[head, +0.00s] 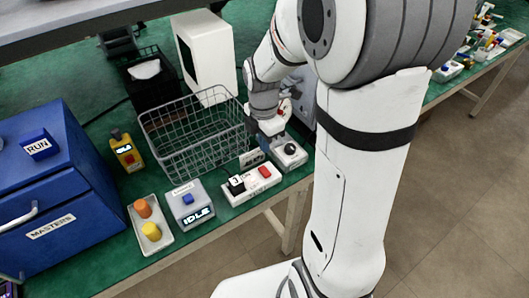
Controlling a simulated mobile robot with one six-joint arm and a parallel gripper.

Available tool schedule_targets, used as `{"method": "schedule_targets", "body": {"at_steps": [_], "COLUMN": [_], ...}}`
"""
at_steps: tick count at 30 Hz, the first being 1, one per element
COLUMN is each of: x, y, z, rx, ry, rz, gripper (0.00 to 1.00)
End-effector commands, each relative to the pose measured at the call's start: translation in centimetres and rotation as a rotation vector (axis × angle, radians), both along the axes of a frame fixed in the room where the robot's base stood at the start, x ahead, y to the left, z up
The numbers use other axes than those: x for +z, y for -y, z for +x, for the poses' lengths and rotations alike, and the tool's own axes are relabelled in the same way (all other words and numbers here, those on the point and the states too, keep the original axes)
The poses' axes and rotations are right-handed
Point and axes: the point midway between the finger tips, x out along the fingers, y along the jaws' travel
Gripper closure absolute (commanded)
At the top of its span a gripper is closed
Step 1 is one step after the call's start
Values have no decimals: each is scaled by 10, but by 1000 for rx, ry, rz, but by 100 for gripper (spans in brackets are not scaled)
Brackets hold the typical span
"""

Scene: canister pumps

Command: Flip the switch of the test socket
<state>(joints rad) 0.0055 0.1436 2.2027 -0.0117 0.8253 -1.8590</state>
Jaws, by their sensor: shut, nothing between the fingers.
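A white socket block (250,187) lies near the front edge of the green bench. It carries a red switch (265,171) at its right end and a black part (237,184) at its left end. Whether the switch is on or off is too small to tell. My gripper (267,146) points down just behind the block, above and apart from the switch as far as I can see. It is shut and empty. My arm hides part of the bench behind it.
A grey box with a black knob (290,148) stands right of my gripper. A wire basket (190,140) stands behind left. A display box reading IDLE (190,204) and a tray with orange and yellow pieces (165,240) sit left. A blue cabinet (70,195) stands far left.

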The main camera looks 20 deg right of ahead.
Motion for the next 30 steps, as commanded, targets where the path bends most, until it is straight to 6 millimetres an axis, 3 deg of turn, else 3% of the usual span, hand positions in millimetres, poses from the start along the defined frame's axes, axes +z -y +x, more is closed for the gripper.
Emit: {"method": "schedule_targets", "body": {"at_steps": [3,9,30], "x": [25,49,56], "y": [0,-1,-1], "z": [2,2,-1], "rx": [0,0,-35], "ry": [5,1,5], "rz": [0,0,-1], "gripper": [100,100,100]}}
